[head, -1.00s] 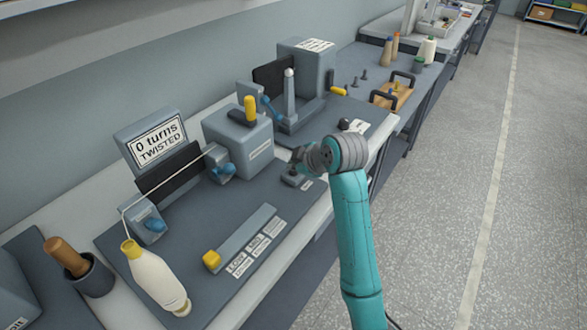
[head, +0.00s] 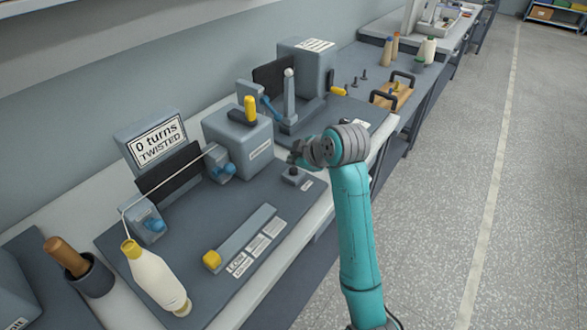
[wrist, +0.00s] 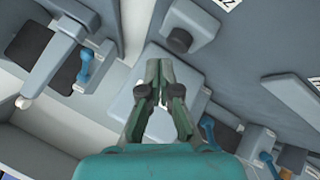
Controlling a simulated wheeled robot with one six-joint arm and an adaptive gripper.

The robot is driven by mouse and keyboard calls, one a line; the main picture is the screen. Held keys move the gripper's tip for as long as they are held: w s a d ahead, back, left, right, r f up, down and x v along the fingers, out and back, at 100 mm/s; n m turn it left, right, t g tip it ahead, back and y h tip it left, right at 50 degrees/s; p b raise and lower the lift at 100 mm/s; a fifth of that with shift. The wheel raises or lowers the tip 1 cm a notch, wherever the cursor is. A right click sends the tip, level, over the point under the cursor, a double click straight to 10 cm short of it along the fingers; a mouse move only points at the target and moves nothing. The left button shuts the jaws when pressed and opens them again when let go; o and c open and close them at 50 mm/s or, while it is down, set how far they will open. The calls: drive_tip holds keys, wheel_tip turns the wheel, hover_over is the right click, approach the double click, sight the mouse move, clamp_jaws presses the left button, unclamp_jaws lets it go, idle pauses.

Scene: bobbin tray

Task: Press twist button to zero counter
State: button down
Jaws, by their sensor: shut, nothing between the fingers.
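The counter display (head: 158,141) reads "0 turns TWISTED" on its upright grey panel at the left. The twist button (head: 293,171) is a dark knob on a small grey block at the right of the dark base plate. In the wrist view the dark button (wrist: 180,41) shows on its block, just beyond my fingertips. My gripper (head: 294,152) is shut and empty, just above the button in the head view. In the wrist view my gripper (wrist: 159,66) points toward the block, with its fingers together. A visible gap lies between fingertips and button in the picture.
A grey box with a yellow handle (head: 250,107) stands behind my gripper. A yarn runs past blue clamps from a cream bobbin (head: 158,277). A yellow slider (head: 211,259) sits on a labelled rail. A second machine (head: 305,62) stands farther back. The floor at right is clear.

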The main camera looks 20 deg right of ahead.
sight(295, 171)
drive_tip(key=shift+r, duration=2.45)
